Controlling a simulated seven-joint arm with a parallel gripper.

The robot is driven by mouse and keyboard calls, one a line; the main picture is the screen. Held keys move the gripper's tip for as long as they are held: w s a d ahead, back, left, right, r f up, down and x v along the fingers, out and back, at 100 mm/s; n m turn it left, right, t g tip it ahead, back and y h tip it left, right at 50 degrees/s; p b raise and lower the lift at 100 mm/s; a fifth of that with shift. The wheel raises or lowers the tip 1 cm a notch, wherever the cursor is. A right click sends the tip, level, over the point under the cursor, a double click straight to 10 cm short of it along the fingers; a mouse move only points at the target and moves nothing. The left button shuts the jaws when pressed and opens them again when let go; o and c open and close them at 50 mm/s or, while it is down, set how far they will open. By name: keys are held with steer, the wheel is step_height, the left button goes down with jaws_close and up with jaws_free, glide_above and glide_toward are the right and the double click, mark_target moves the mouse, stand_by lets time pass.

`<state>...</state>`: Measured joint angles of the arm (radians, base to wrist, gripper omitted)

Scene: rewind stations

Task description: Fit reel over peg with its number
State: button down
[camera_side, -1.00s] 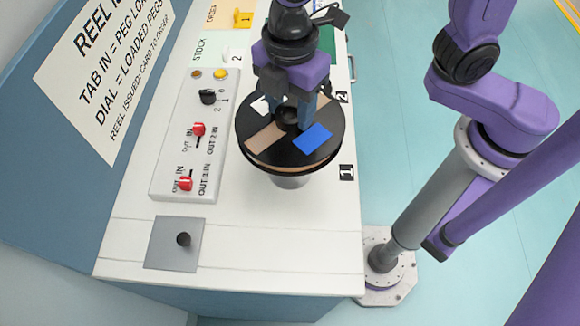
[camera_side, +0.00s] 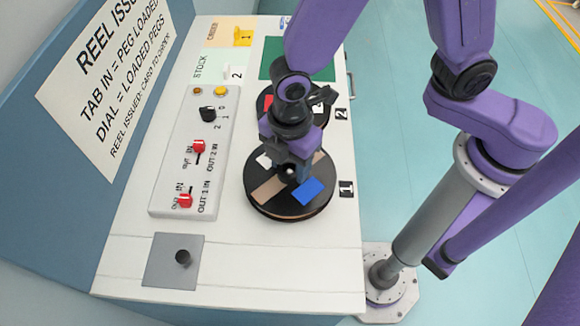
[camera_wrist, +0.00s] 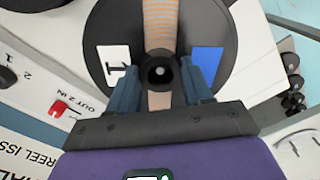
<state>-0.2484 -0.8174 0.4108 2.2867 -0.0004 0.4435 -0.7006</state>
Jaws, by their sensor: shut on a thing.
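My gripper (camera_side: 290,172) is shut on the middle of a black reel (camera_side: 262,205) with a tan stripe, a blue patch and a white patch. In the wrist view the white label (camera_wrist: 115,64) bears a 1, and the fingers stand at the hub (camera_wrist: 160,73). The reel is low and about level over the spot beside the number 1 plate (camera_side: 346,189). It hides the peg there, so I cannot tell whether it is fully seated. A second reel (camera_side: 267,101) with red and white patches lies by the number 2 plate (camera_side: 341,114), partly behind my gripper.
A control box (camera_side: 190,170) with two red switches, a black dial (camera_side: 208,113) and a yellow button stands left of the reels. A yellow card 1 (camera_side: 243,37) and white card 2 (camera_side: 234,73) are at the back. A grey plate with a black knob (camera_side: 183,257) is front left.

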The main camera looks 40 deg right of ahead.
mark_target(291, 170)
steer(key=shift+f, duration=1.15)
steer(key=shift+f, duration=0.15)
steer(key=shift+c, duration=2.4)
jaws_free()
step_height(291, 170, up, 12)
steer(key=shift+d+r, duration=0.1)
steer(key=shift+r, duration=0.1)
